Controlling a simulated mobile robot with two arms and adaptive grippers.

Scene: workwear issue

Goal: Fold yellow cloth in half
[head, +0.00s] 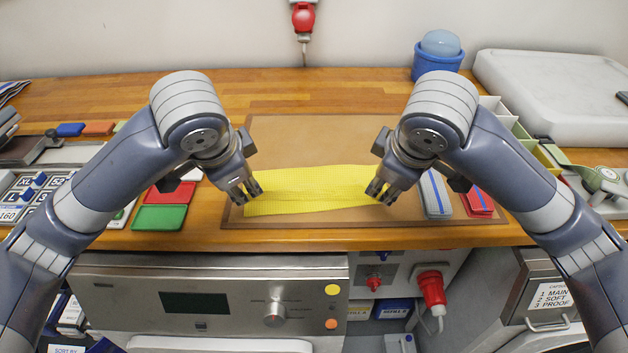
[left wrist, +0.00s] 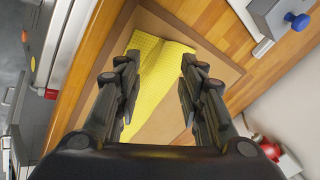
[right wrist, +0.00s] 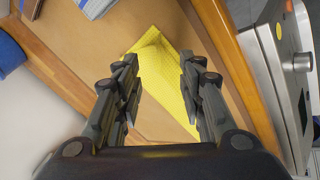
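The yellow cloth (head: 310,190) lies as a wide strip on the brown mat (head: 300,136) on the wooden counter, with a crease or layer edge running along it. My left gripper (head: 248,194) is above the cloth's left end; in the left wrist view its fingers are apart with the cloth (left wrist: 155,68) beyond and between them. My right gripper (head: 378,192) is above the cloth's right end; in the right wrist view its fingers are apart and the cloth (right wrist: 160,65) shows between and beyond them. Neither gripper holds anything.
Red and green pads (head: 160,217) lie left of the mat. Grey-blue and red folded cloths (head: 436,193) lie at the mat's right side. A blue tub (head: 437,62) and a white board (head: 550,95) stand at the back right. The mat behind the cloth is clear.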

